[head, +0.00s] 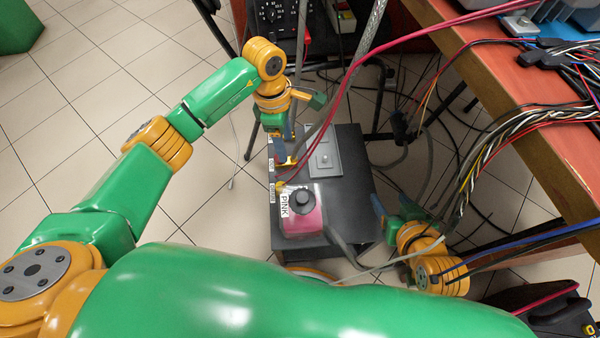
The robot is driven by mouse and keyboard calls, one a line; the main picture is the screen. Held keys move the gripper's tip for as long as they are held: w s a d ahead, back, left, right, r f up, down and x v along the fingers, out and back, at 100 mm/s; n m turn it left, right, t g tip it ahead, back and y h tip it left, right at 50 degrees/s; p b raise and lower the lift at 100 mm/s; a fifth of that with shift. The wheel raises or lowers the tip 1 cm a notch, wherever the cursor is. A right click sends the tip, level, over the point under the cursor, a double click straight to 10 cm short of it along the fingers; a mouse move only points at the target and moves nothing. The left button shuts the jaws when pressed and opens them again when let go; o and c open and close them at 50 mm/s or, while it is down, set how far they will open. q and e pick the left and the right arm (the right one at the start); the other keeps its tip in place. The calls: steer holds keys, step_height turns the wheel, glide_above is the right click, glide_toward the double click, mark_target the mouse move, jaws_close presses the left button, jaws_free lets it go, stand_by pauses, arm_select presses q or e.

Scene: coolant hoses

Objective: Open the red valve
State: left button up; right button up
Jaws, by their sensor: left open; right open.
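I cannot pick out a red valve with certainty. A black box (354,205) stands on the floor in the middle of the head view, with small brass fittings and labels along its left edge. A pinkish-red block with a black knob (302,200) and a "PINK" label sits on its near end. My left gripper (284,140) is open just above the box's far left corner, close to the fittings; it partly hides that area, and I cannot tell if it touches. My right gripper (388,212) is open beside the box's right side, apart from the block.
Red hoses (345,88) and a braided grey hose (367,38) run down to the box. An orange-red table (470,75) carrying wire bundles (520,125) stands at right. Loose cables cross the floor there.

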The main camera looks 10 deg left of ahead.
arm_select(q)
steer(key=shift+w+a+y, duration=0.2)
steer(key=shift+a+y, duration=0.2)
steer(key=shift+a, duration=0.15)
steer(key=shift+w+a+y, duration=0.15)
steer(key=shift+a+y, duration=0.25)
steer(key=shift+a, duration=0.15)
step_height(320, 180, down, 3)
steer(key=shift+b, duration=0.55)
step_height(320, 180, down, 4)
steer(key=shift+r+b, duration=0.25)
steer(key=shift+b, duration=0.5)
steer(key=shift+d+f, duration=0.1)
jaws_close()
arm_select(e)
steer(key=w+a+r+t+y, duration=0.1)
steer(key=w+r+t+y, duration=0.1)
steer(key=r+t, duration=0.4)
steer(key=w+a+r+n+t+y, duration=0.1)
steer(key=r+t, duration=0.5)
steer(key=r, duration=0.8)
steer(key=shift+w+a+y, duration=0.45)
steer(key=shift+a+y, duration=0.15)
steer(key=shift+a, duration=0.15)
